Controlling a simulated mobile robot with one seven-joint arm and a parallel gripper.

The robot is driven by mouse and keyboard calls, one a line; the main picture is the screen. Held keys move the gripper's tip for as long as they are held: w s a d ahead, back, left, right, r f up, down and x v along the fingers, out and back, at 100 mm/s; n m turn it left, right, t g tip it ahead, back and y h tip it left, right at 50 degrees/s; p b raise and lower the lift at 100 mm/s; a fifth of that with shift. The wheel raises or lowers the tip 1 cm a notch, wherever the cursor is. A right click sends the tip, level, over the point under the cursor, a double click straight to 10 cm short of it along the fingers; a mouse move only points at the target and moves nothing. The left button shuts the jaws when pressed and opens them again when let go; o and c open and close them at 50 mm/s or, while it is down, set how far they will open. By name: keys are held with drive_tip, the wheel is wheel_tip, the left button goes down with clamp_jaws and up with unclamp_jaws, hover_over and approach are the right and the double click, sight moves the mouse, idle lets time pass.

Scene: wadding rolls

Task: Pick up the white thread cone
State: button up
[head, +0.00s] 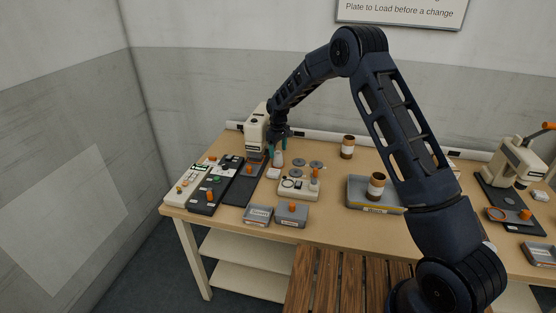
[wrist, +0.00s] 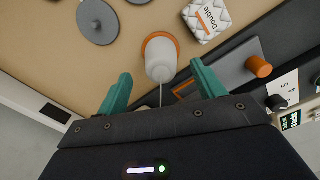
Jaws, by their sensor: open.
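The white thread cone (wrist: 161,62) stands on an orange base in the wrist view, with a thin thread running from its tip toward my gripper. My gripper (wrist: 162,82) is open, with its teal fingers apart on either side of the cone's line. The cone lies just beyond the fingertips, roughly centred, and nothing is held. Whether the fingers touch the cone cannot be told.
A white patterned packet (wrist: 206,18) and a dark plate with an orange knob (wrist: 258,67) lie right of the cone. Grey discs (wrist: 97,20) lie left. In the head view, a cream machine (head: 256,133) stands close left of my gripper; a grey tray (head: 360,193) sits right.

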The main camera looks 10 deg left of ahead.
sight(278, 151)
wheel_tip(278, 151, down, 3)
drive_tip(key=shift+f, duration=0.2)
drive_tip(key=shift+c, duration=0.3)
drive_tip(key=c, duration=1)
drive_tip(key=shift+c, duration=0.3)
